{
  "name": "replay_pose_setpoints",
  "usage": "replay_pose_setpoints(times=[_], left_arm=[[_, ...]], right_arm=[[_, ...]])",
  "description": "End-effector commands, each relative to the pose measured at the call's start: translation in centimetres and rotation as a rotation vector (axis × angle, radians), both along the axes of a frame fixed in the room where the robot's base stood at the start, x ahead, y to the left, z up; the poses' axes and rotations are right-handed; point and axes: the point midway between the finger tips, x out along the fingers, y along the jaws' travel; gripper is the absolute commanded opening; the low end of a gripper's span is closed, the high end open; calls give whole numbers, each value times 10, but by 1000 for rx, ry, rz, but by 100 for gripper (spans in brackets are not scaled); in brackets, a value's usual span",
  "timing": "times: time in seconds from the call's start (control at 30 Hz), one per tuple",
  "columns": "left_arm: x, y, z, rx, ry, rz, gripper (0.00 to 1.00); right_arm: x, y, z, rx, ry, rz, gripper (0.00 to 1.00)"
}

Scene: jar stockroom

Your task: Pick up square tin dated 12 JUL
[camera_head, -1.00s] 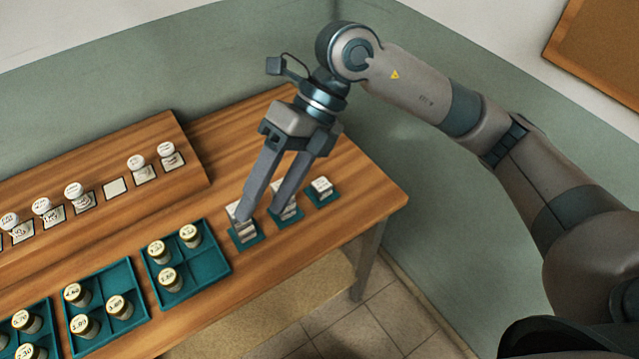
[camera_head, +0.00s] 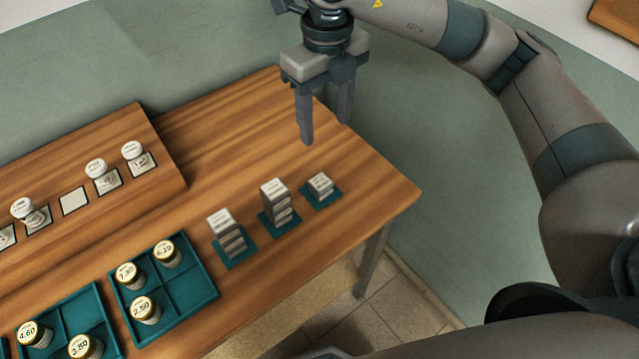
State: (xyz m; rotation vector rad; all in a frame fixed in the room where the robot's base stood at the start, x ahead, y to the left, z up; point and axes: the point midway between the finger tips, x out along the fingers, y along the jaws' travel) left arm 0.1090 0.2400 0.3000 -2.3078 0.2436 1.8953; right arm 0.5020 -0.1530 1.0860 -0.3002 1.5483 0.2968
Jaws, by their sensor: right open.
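Pale square tins stand on three teal mats near the table's right end. The left stack (camera_head: 229,233) and the middle stack (camera_head: 276,201) each hold several tins. The right mat holds a low stack (camera_head: 320,185), perhaps one or two tins. The dates on the tins are too small to read, so I cannot tell which is 12 JUL. My right gripper (camera_head: 326,131) is open and empty, pointing down above the table behind the stacks, apart from them. My left gripper is not in view.
Teal divided trays (camera_head: 207,283) with gold-lidded round jars (camera_head: 166,254) lie left of the stacks. The table's back right is clear.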

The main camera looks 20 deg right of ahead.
Motion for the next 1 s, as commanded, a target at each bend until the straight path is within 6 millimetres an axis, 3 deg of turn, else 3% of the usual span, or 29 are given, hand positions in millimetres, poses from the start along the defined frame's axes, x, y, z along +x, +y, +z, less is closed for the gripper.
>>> replay_pose_setpoints(times=[0.37, 0.73, 1.0], left_arm=[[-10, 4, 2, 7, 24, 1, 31], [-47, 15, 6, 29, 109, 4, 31], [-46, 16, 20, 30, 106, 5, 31]], right_arm=[[-1, 1, -14, 2, 4, 1, 55], [-1, 1, -61, 2, 6, 0, 55], [-1, 1, -102, 1, 5, 0, 55]])
